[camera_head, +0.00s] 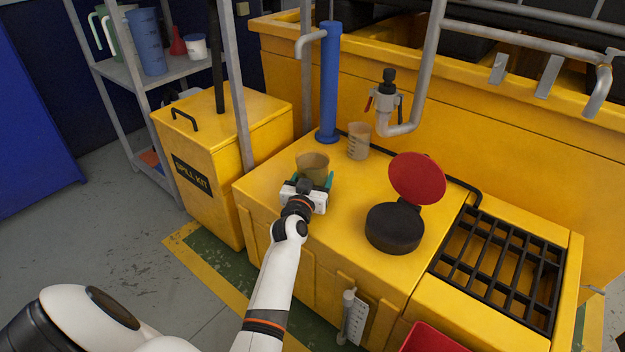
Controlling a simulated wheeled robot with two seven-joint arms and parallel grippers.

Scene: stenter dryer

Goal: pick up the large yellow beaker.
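A large yellow-tinted, see-through beaker (313,163) is near the left back part of the yellow cabinet top. My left gripper (314,181) is at its near side, with a teal fingertip on either side of the beaker. The gripper body hides the beaker's lower part, so I cannot tell whether the fingers press on it or whether it rests on the top. A smaller clear beaker (358,141) stands behind and to the right. My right gripper is not in view.
A blue column (329,85) stands behind the beakers. A black round pot with a raised red lid (417,178) is to the right, before a black grate (500,265). A yellow spill kit box (215,160) stands left. Pipes hang above.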

